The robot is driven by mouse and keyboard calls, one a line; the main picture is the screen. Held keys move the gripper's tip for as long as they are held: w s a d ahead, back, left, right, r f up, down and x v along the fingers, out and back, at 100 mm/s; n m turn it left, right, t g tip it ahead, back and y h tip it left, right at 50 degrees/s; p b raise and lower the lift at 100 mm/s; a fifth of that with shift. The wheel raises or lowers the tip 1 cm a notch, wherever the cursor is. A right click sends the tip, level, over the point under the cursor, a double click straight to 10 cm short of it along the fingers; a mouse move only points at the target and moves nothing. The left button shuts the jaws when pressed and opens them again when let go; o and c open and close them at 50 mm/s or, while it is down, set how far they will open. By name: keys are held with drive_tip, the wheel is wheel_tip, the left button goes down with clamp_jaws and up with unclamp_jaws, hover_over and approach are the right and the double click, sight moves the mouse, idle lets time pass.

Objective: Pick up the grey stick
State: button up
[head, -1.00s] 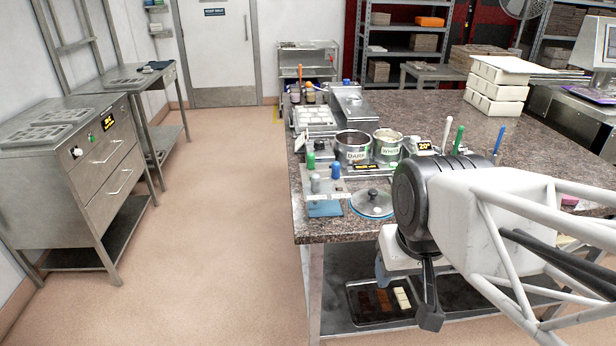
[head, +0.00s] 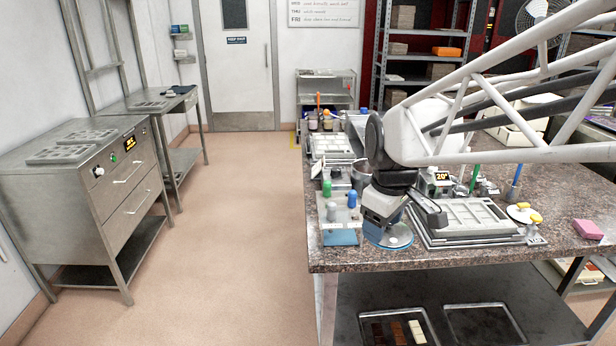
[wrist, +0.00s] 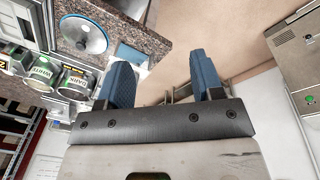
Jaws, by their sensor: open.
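A short grey stick (head: 331,211) stands upright in a small clear-and-blue stand (head: 340,236) at the table's near left corner. A green one (head: 327,187) and a blue one (head: 352,198) stand with it. My gripper (head: 373,228) is just right of the stand in the head view, over a round blue-edged lid (head: 398,238). In the wrist view my gripper (wrist: 162,78) shows its two blue fingers spread apart with nothing between them. The grey stick cannot be made out there; the lid (wrist: 84,33) is at upper left.
A mould tray (head: 470,220) lies right of my gripper, with tall green (head: 474,178) and blue (head: 517,178) sticks behind it. The WHITE pot (wrist: 41,72) and DARK pot (wrist: 75,77) show in the wrist view. Open floor (head: 240,230) lies left of the table.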

drive_tip(key=w+a+f+n, duration=0.15)
drive_tip(key=w+n, duration=0.25)
drive_tip(key=w, duration=0.4)
drive_tip(key=w+a+f+n, duration=0.1)
drive_tip(key=w+a+n, duration=0.1)
drive_tip(key=w+n, duration=0.35)
drive_tip(key=n+g, duration=0.2)
drive_tip(key=n, duration=0.3)
hover_over(332, 212)
drive_tip(key=w, duration=0.1)
wheel_tip(332, 212, down, 6)
drive_tip(key=shift+w+f, duration=0.1)
drive_tip(key=shift+w, duration=0.05)
drive_tip(key=shift+f, duration=1.3)
drive_tip(key=shift+f, duration=2.6)
drive_tip(key=c, duration=1)
